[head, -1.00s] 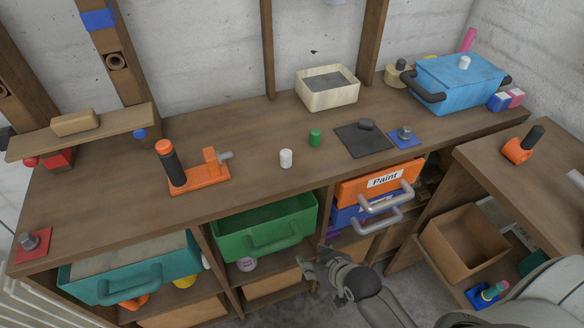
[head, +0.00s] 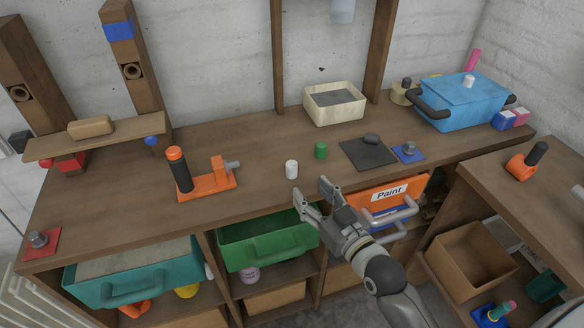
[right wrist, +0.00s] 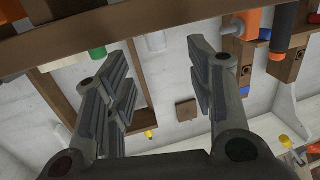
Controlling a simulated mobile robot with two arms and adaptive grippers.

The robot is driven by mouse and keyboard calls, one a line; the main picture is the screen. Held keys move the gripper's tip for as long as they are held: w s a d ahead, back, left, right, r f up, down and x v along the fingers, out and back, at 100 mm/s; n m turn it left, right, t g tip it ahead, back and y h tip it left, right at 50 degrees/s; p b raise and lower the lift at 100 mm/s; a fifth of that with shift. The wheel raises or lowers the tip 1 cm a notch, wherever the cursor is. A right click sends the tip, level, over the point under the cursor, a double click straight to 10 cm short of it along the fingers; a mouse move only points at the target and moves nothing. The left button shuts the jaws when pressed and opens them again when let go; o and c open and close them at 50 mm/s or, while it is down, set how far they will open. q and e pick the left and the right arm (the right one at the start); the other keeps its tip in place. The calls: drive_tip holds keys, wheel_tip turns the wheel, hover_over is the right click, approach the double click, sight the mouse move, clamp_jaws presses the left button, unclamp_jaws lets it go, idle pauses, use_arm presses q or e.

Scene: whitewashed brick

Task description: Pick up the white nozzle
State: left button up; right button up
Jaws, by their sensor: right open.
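The white nozzle (head: 291,169) looks like a small white cylinder standing upright on the wooden workbench (head: 250,165), near its front edge. My right gripper (head: 310,190) is open and empty, at the front edge of the bench just in front and to the right of the nozzle, not touching it. In the right wrist view, which looks upside down, the nozzle (right wrist: 155,42) shows between the two spread fingers, beyond their tips. My left gripper is not in view.
A green cylinder (head: 321,151) stands right of the nozzle. An orange tool with a black handle (head: 205,182) stands to the left. A dark mat (head: 362,156) and a beige bin (head: 334,112) lie beyond. The green drawer (head: 267,253) and orange Paint drawer (head: 365,203) are below.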

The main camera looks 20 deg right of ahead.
sight(295, 170)
drive_tip(key=x, duration=0.5)
drive_tip(key=shift+w, duration=0.25)
drive_tip(key=shift+w+a+p, duration=0.1)
drive_tip(key=shift+w+p, duration=0.3)
drive_tip(key=shift+w, duration=0.1)
drive_tip(key=x, duration=0.4)
drive_tip(key=shift+w+r+p, duration=0.1)
drive_tip(key=shift+w+p, duration=0.1)
drive_tip(key=shift+p, duration=0.1)
drive_tip(key=c, duration=0.9)
